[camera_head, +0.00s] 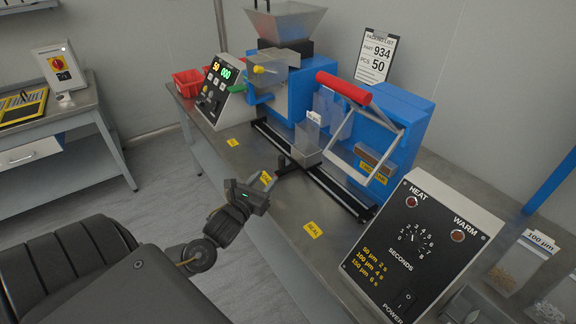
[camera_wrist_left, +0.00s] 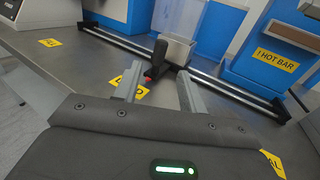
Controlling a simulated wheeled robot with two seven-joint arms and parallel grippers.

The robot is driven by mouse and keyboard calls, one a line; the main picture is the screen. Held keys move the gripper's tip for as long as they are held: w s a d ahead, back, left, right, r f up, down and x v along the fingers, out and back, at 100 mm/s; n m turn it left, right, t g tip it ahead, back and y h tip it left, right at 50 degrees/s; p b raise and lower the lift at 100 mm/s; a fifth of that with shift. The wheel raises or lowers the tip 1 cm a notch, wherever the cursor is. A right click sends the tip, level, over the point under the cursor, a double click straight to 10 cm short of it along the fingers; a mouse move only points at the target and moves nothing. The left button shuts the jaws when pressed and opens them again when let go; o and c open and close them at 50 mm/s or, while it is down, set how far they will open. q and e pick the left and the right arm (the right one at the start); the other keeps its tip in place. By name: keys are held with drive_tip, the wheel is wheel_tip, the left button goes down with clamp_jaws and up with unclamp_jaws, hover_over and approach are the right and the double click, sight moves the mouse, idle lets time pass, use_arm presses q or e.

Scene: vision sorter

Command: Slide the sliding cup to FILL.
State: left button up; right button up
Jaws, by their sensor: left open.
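The sliding cup (camera_head: 306,142) is a grey metal cup with clear upper walls, mid-way along the dark rails (camera_head: 330,185). Its black handle (camera_head: 284,165) points toward the table's front edge. In the left wrist view the cup (camera_wrist_left: 179,50) and its upright black handle (camera_wrist_left: 158,56) stand just beyond the fingertips. My left gripper (camera_head: 266,182) is open and empty, at the front edge by the middle yellow label (camera_head: 265,177); it also shows in the left wrist view (camera_wrist_left: 158,88). The handle is ahead of the jaws, apart from them. My right gripper is out of view.
A yellow label (camera_head: 232,142), too small to read, lies near the rails' far end; the SEAL label (camera_head: 313,229) lies nearer. The blue hopper machine (camera_head: 295,85) and the blue hot-bar sealer (camera_head: 400,115) stand behind the rails. The timer box (camera_head: 425,245) stands at right.

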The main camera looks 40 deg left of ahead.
sight(280, 162)
use_arm(q)
drive_tip(key=w, duration=0.3)
drive_tip(key=w+a, duration=0.1)
drive_tip(key=w, duration=0.3)
drive_tip(key=w+a, duration=0.1)
drive_tip(key=w, duration=0.2)
drive_tip(key=shift+w, duration=0.35)
drive_tip(key=shift+d, duration=0.1)
clamp_jaws()
